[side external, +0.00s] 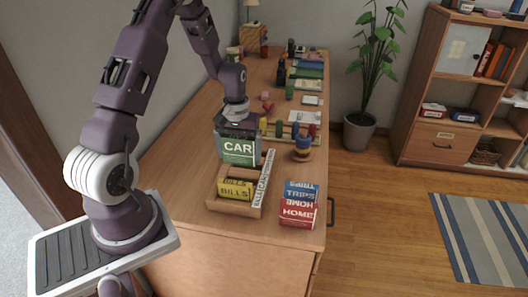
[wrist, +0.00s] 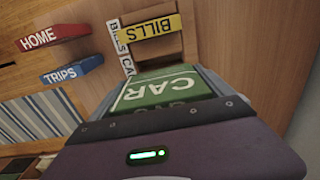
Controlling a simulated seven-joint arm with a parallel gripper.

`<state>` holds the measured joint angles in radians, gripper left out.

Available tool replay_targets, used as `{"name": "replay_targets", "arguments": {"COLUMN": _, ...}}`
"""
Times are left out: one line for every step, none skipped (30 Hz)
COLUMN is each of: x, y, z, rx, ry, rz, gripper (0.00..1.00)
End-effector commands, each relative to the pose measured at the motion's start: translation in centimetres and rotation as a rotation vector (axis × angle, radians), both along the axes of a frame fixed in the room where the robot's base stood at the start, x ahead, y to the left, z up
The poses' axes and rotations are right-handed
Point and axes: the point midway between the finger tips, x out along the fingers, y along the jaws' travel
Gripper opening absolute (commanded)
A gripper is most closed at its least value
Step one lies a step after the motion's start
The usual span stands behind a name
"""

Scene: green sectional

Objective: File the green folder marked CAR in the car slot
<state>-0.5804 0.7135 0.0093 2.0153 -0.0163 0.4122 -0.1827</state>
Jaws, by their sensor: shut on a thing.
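The green folder marked CAR (side external: 238,150) hangs upright from my gripper (side external: 237,127), which is shut on its upper part. It also fills the middle of the wrist view (wrist: 160,90). The wooden holder (side external: 213,206) stands on the desk below and in front of the folder in the side view. A yellow folder marked BILLS (side external: 235,188) sits in the holder. A white label strip (side external: 264,178) reading BILLS and CAR runs along the holder's right side. The folder's lower edge appears behind the holder; its exact height above the desk is hard to tell.
A blue TRIPS folder (side external: 300,190) and a red HOME folder (side external: 298,214) lie to the holder's right, near the desk edge. A blue and wooden round object (side external: 302,146) and many small items stand farther back. The desk's front left is clear.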

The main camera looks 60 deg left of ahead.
Motion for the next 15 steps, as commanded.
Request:
{"name": "replay_targets", "arguments": {"x": -0.1, "y": 0.0, "z": 0.0, "rx": 0.001, "ry": -0.001, "rz": 0.0, "gripper": 0.5}}
{"name": "replay_targets", "arguments": {"x": -0.1, "y": 0.0, "z": 0.0, "rx": 0.001, "ry": -0.001, "rz": -0.001, "gripper": 0.5}}
{"name": "replay_targets", "arguments": {"x": -0.1, "y": 0.0, "z": 0.0, "rx": 0.001, "ry": -0.001, "rz": -0.001, "gripper": 0.5}}
{"name": "replay_targets", "arguments": {"x": -0.1, "y": 0.0, "z": 0.0, "rx": 0.001, "ry": -0.001, "rz": -0.001, "gripper": 0.5}}
{"name": "replay_targets", "arguments": {"x": -0.1, "y": 0.0, "z": 0.0, "rx": 0.001, "ry": -0.001, "rz": -0.001, "gripper": 0.5}}
{"name": "replay_targets", "arguments": {"x": -0.1, "y": 0.0, "z": 0.0, "rx": 0.001, "ry": -0.001, "rz": 0.0, "gripper": 0.5}}
{"name": "replay_targets", "arguments": {"x": -0.1, "y": 0.0, "z": 0.0, "rx": 0.001, "ry": -0.001, "rz": 0.0, "gripper": 0.5}}
{"name": "replay_targets", "arguments": {"x": -0.1, "y": 0.0, "z": 0.0, "rx": 0.001, "ry": -0.001, "rz": 0.0, "gripper": 0.5}}
{"name": "replay_targets", "arguments": {"x": -0.1, "y": 0.0, "z": -0.1, "rx": 0.0, "ry": 0.0, "rz": 0.0, "gripper": 0.5}}
{"name": "replay_targets", "arguments": {"x": -0.1, "y": 0.0, "z": -0.3, "rx": 0.0, "ry": 0.0, "rz": 0.0, "gripper": 0.5}}
{"name": "replay_targets", "arguments": {"x": -0.1, "y": 0.0, "z": -0.5, "rx": 0.0, "ry": 0.001, "rz": 0.0, "gripper": 0.5}}
{"name": "replay_targets", "arguments": {"x": -0.1, "y": 0.0, "z": -0.8, "rx": -0.001, "ry": 0.002, "rz": 0.0, "gripper": 0.5}}
{"name": "replay_targets", "arguments": {"x": -0.1, "y": -0.1, "z": -1.1, "rx": -0.001, "ry": 0.002, "rz": 0.001, "gripper": 0.5}}
{"name": "replay_targets", "arguments": {"x": -0.1, "y": 0.0, "z": -1.5, "rx": -0.001, "ry": 0.002, "rz": 0.001, "gripper": 0.5}}
{"name": "replay_targets", "arguments": {"x": -0.1, "y": -0.1, "z": -2.0, "rx": -0.002, "ry": 0.004, "rz": 0.001, "gripper": 0.5}}
